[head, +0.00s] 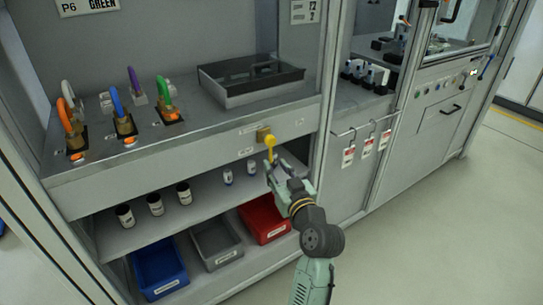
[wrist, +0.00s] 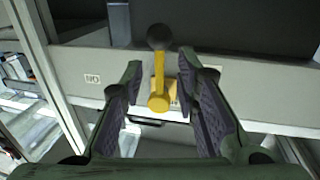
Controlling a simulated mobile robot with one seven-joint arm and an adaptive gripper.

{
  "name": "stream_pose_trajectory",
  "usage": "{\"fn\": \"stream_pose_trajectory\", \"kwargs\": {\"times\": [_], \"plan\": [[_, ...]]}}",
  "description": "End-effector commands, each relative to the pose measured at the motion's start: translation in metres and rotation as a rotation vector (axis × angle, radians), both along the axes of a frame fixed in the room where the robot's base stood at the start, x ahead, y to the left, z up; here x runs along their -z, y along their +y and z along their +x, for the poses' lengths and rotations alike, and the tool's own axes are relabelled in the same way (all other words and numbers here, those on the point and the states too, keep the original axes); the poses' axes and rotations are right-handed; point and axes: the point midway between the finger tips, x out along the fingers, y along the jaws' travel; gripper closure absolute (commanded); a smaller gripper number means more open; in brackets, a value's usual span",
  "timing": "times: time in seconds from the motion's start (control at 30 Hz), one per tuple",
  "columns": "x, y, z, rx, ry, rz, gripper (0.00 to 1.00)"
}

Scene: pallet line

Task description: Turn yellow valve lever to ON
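The yellow valve lever (head: 271,146) hangs downward from a brass-coloured valve body (head: 264,133) on the front face of the grey bench. My gripper (head: 274,162) is just below and in front of the lever's lower end. In the wrist view the lever (wrist: 159,75) lies between the two spread fingers of my gripper (wrist: 159,70), with a visible gap on each side. A dark round part (wrist: 159,36) shows at one end of the lever. The gripper is open and holds nothing.
Several coloured hoses or loops, one of them blue (head: 117,100), stand on the bench top beside a dark-lidded box (head: 250,79). Below the valve are a shelf with small bottles, a blue bin (head: 160,270), a grey bin (head: 217,245) and a red bin (head: 264,219). Floor is clear at right.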

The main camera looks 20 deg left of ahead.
Motion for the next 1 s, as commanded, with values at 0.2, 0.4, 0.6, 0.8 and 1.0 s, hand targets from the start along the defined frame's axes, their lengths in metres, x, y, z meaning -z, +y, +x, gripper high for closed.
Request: {"fn": "stream_pose_trajectory", "kwargs": {"times": [0.2,0.4,0.6,0.8,1.0], "plan": [[-0.002,0.024,0.027,0.000,-0.001,0.002,0.72],[-0.001,0.032,0.037,0.001,-0.001,0.000,0.72],[0.000,0.033,0.038,0.001,-0.001,-0.001,0.72],[0.000,0.033,0.038,0.001,-0.001,0.000,0.80],[0.000,0.032,0.038,0.002,-0.001,0.000,0.94]]}}
